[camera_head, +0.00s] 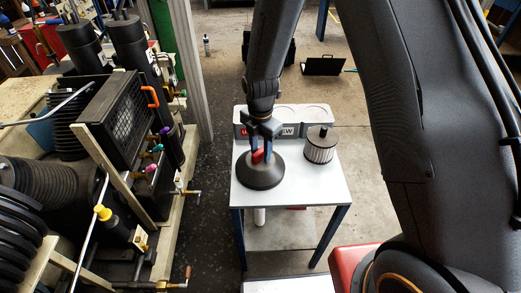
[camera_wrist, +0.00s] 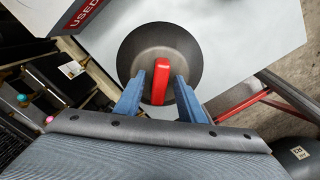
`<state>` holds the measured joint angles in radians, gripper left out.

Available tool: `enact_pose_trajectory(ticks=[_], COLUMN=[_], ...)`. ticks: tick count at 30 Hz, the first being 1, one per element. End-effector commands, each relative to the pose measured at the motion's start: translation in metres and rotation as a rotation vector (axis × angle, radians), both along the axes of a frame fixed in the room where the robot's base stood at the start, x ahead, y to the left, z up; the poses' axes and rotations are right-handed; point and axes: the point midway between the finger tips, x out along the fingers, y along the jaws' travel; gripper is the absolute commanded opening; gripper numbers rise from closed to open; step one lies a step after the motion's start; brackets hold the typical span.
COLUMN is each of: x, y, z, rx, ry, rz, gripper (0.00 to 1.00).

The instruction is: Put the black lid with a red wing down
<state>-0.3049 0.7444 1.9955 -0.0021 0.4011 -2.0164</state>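The black lid (camera_head: 262,175) is a round, dark, shallow cone, upright at the left of the small white table; it appears to rest on the tabletop. Its red wing (camera_head: 257,156) stands up from the middle. In the wrist view the lid (camera_wrist: 190,50) fills the upper middle, with the red wing (camera_wrist: 161,80) pointing towards me. My gripper (camera_head: 262,150) is directly above the lid, its blue fingers pointing down on either side of the wing. In the wrist view a gap shows between each finger of my gripper (camera_wrist: 159,88) and the wing, so it is open.
The compressor (camera_head: 110,110) stands to the left across a dark floor strip. The table's front right is clear.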

Motion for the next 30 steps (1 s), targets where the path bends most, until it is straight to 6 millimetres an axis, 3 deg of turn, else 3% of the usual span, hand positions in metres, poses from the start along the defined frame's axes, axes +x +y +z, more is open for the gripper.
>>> enact_pose_trajectory(ticks=[8, 13, 30], x=[0.000, 0.001, 0.001], y=[0.000, 0.000, 0.000], z=[0.001, 0.012, 0.104], rx=[0.000, 0.000, 0.001], ry=[0.000, -0.001, -0.004], rz=[0.000, 0.000, 0.000], gripper=[0.36, 0.36, 0.36])
